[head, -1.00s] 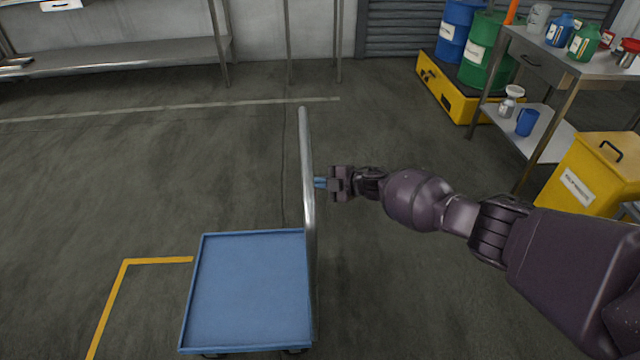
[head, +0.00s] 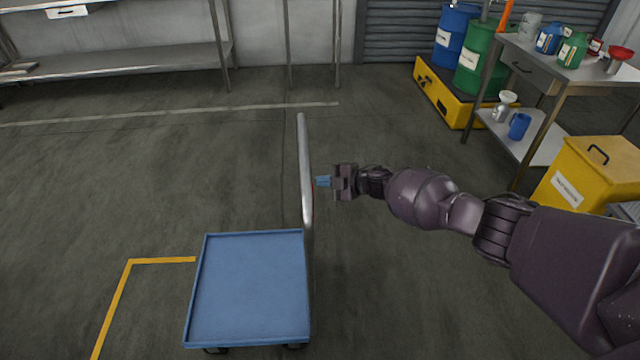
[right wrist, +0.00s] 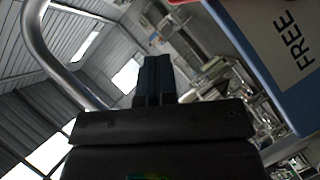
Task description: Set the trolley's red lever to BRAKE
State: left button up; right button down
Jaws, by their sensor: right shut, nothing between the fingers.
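The trolley has a blue bed (head: 250,285) and an upright grey tube handle (head: 304,160) at its right end. My right gripper (head: 323,181) is shut and empty, just right of the handle. In the right wrist view its blue fingers (right wrist: 153,80) are together, with the handle tube (right wrist: 45,50) to the left. A blue trolley part with a white FREE label (right wrist: 288,45) is at the upper right. A bit of red shows at that view's top edge; I cannot tell if it is the lever. No BRAKE label is visible. My left gripper is not in view.
A yellow bin (head: 590,175) and a steel table (head: 590,72) with bottles stand to the right. Blue and green drums stand on a yellow base (head: 437,95) behind. A steel shelf (head: 130,63) is at the back left. The floor left of the trolley is clear.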

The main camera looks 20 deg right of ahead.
jog(key=p+v, duration=0.2)
jog(key=v, duration=0.6)
jog(key=shift+d, duration=0.55)
